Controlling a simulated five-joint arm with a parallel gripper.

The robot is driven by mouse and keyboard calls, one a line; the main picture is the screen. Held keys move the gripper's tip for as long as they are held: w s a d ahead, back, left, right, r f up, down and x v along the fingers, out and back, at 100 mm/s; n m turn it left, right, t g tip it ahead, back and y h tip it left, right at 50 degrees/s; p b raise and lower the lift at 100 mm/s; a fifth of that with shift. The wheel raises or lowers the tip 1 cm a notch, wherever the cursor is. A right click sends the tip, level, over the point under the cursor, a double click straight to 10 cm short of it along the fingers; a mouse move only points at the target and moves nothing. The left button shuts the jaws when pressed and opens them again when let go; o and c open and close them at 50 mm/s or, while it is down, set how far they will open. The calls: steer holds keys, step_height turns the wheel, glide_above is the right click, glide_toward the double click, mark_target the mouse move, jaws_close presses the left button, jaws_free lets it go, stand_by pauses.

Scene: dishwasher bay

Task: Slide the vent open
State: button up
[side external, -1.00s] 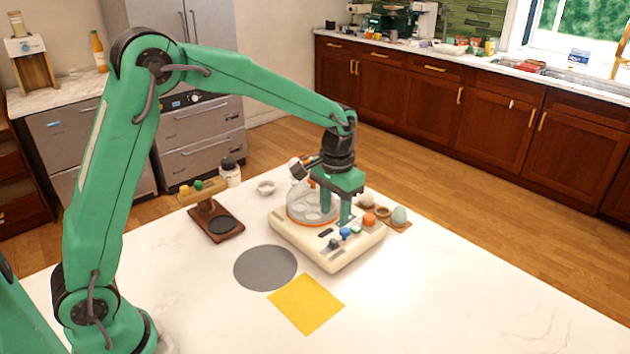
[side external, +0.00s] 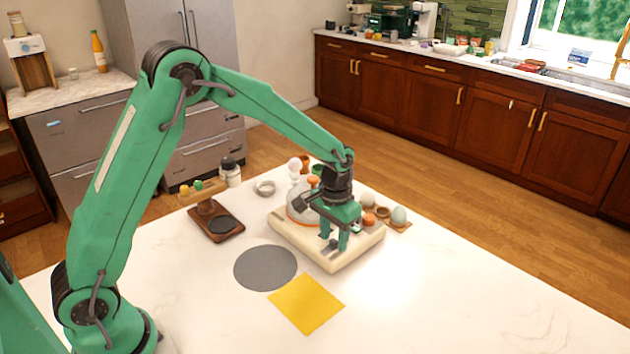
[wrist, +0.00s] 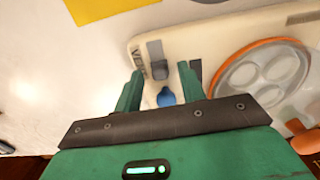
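A cream appliance (side external: 350,262) with a clear orange-rimmed dome stands on the white table. In the wrist view, a grey slider knob (wrist: 159,69) sits in a dark track (wrist: 154,48) on its panel (wrist: 215,47), beside small dark lettering that I cannot read surely. My gripper (side external: 334,246) is over the control end of the appliance, pointing down. In the wrist view my gripper (wrist: 160,70) is open, one finger on each side of the grey knob, with gaps to both. A blue knob (wrist: 165,97) lies between the fingers, nearer the palm. I cannot tell the fingertips' height.
The dome (wrist: 262,75) and an orange knob (wrist: 305,141) are to the right in the wrist view. Eggs (side external: 399,215) stand on a small board at right. A yellow sheet (side external: 306,303) and grey disc (side external: 265,268) lie in front. A wooden stand (side external: 216,224) is at left.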

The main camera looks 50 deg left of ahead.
mark_target(324, 253)
steer(key=shift+f, duration=0.1)
jaws_close()
steer(key=shift+s, duration=1.45)
jaws_free()
